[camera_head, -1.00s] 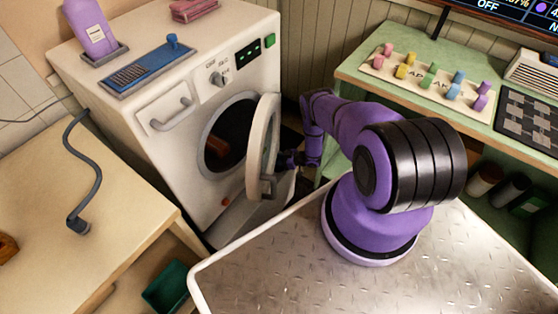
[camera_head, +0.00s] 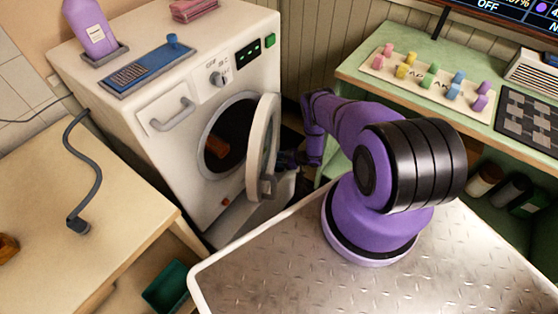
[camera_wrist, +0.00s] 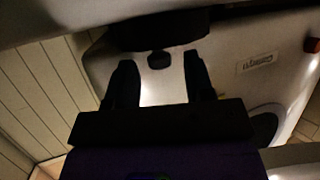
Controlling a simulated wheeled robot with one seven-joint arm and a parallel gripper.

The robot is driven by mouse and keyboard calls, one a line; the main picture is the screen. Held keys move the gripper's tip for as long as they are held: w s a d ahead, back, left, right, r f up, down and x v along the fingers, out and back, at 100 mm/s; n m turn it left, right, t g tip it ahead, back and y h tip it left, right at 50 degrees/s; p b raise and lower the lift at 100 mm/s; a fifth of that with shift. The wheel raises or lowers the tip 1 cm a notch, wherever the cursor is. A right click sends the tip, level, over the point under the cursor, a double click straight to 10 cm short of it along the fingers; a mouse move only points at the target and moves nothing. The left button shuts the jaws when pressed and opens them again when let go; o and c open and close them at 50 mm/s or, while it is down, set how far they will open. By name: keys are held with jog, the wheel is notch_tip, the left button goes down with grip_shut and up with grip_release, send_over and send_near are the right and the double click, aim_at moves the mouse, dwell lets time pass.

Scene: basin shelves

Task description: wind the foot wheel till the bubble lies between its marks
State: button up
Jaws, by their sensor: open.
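A white washing machine (camera_head: 160,125) stands at the left with its round door (camera_head: 263,150) swung open. My gripper (camera_wrist: 159,58) is low beside the machine, beyond the open door, and shows only in part in the head view. In the wrist view its two dark fingers are apart, with a small dark knob-like piece (camera_wrist: 159,61) in the gap between their tips. It may be the foot wheel; I cannot tell whether the fingers touch it. A wide dark part sits just above it. I cannot make out the bubble or its marks in either view.
A blue panel (camera_head: 148,68) and a purple bottle (camera_head: 89,27) are on the machine's top. A green bench (camera_head: 400,95) with coloured pegs stands at the right. A wooden table (camera_head: 90,200) fills the left front. The open door hangs close to my arm.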

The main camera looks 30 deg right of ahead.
jog(key=v, duration=1)
jog(key=shift+s, duration=0.2)
